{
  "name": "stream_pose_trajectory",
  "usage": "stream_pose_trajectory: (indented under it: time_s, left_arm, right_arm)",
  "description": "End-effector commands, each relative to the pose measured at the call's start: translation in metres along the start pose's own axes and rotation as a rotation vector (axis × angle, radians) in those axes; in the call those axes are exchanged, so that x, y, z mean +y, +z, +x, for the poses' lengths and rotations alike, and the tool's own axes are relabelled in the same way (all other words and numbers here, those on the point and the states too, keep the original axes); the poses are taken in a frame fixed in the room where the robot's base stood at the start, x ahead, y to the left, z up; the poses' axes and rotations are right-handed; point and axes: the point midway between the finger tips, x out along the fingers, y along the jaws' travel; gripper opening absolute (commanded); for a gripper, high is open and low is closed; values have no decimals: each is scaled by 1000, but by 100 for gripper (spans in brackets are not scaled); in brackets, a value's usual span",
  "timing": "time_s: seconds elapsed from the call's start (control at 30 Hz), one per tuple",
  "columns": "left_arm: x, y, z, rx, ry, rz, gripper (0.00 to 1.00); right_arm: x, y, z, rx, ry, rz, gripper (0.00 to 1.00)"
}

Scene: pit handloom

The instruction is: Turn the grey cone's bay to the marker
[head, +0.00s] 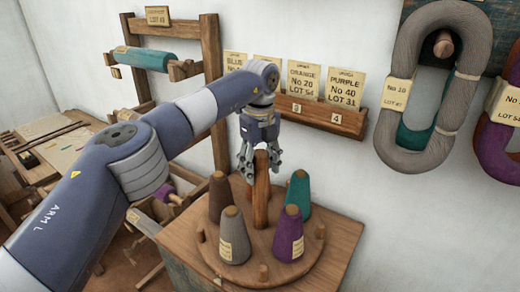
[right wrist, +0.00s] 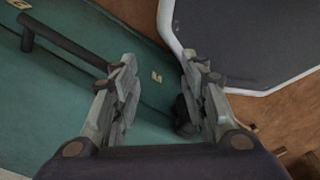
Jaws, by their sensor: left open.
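The grey cone (head: 234,243) stands upright with a paper label at the front left of a round wooden turntable (head: 262,275). A brown cone (head: 219,196), a teal cone (head: 298,193) and a purple cone (head: 288,238) stand around it. A wooden post (head: 261,200) rises at the turntable's middle. My left gripper (head: 260,160) points down at the post's top, open, with fingers beside it; I cannot tell if they touch. I cannot make out the marker. My right gripper (right wrist: 158,62) is open and empty in the right wrist view.
The turntable rests on a wooden-topped stand (head: 345,232) with short pegs around the rim. Label cards on a wall ledge (head: 325,117) are behind. Yarn skeins (head: 398,95) hang at the right. A green surface with a dark bar (right wrist: 65,42) lies below my right gripper.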

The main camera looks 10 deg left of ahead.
Motion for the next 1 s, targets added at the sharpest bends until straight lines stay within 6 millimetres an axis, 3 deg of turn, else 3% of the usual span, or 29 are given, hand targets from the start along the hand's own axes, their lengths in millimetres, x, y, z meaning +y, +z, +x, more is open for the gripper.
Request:
stream_pose_trajectory:
  time_s: [0.3,0.43,1.0]
  left_arm:
    - [-1,0,-69,-2,-4,-2,55]
    - [-1,-1,-87,-2,-3,-1,55]
    - [0,-1,-110,-2,-2,0,55]
  right_arm:
    - [0,1,0,-2,-1,0,40]
    - [-1,2,0,-2,-1,0,40]
    - [0,2,0,-2,-1,0,40]
